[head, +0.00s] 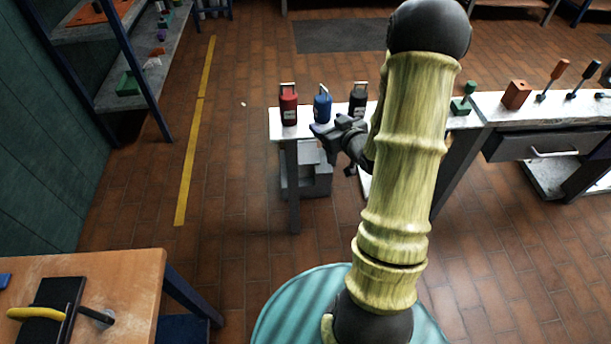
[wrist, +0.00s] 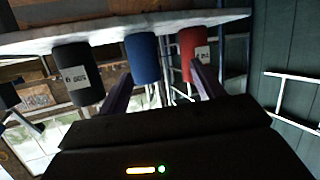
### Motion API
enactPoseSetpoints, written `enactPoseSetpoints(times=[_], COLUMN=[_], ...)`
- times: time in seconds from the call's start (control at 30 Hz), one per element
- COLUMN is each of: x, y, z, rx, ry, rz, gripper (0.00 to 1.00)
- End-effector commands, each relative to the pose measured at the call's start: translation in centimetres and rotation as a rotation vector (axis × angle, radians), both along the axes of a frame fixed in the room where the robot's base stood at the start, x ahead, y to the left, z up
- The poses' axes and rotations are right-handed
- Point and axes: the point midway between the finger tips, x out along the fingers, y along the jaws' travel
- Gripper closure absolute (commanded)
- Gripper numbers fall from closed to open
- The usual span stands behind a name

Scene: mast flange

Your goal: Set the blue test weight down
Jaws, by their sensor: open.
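The blue test weight (head: 322,109) stands upright on the left end of the white-topped bench, between a red one and a black one. My gripper (head: 328,127) is open at the bench's front edge, just in front of the blue weight. In the wrist view, which is upside down, the blue weight (wrist: 143,58) shows between my two spread fingers (wrist: 162,72), nearer the left one. My fingers hold nothing. Whether a finger touches the weight I cannot tell.
The red weight (head: 288,107) and black weight (head: 359,99) stand close on either side. A wooden table (head: 130,283) is at lower left, with open floor between.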

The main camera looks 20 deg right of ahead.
Motion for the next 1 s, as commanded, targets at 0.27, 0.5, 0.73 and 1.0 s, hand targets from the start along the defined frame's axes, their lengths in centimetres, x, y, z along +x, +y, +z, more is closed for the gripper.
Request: enactPoseSetpoints(times=[0.27,0.5,0.73,1.0], x=[-2.0,-7.0,-13.9,-18.6], y=[4.2,8.3,12.9,15.6], z=[0.5,1.4,2.7,3.5], rx=[-0.084,-0.087,-0.041,0.001], ry=[0.330,0.606,0.864,1.023], rz=[-0.057,-0.112,-0.133,-0.128], gripper=[0.33,0.33,0.33,0.33])
